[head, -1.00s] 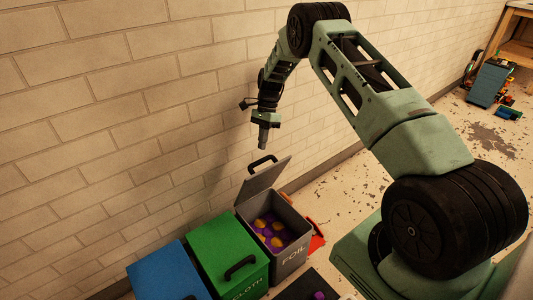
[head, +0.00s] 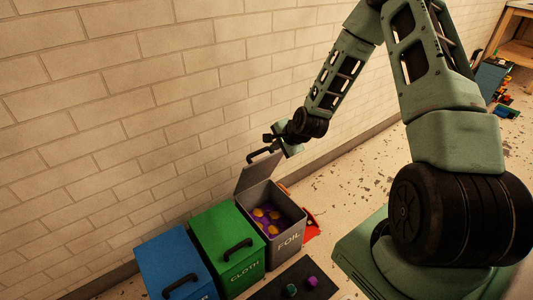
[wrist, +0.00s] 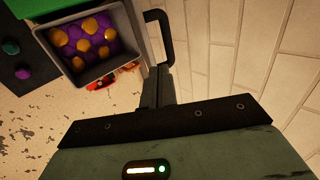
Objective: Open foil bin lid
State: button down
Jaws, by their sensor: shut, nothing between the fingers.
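The grey foil bin (head: 290,240), marked FOIL, stands at the right end of a row of bins. Its grey lid (head: 257,174) is raised at the wall side, and the bin is open. The lid's black handle (head: 262,152) is near the lid's upper edge; the handle also shows in the wrist view (wrist: 166,36). Purple and gold rolls (head: 268,217) lie inside the bin. My gripper (head: 279,142) is shut and empty, just above the lid beside the handle. In the wrist view its fingers (wrist: 158,78) end close to the handle; contact cannot be told.
A green cloth bin (head: 228,245) and a blue bin (head: 172,268) stand closed to the left. The brick wall (head: 120,130) is close behind. A dark mat (head: 268,290) with small rolls lies in front. Something red (head: 311,225) lies right of the foil bin.

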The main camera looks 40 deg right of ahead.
aim_at(255, 168)
jog(key=b+x, duration=0.2)
jog(key=x, duration=0.7)
jog(key=shift+w, duration=0.3)
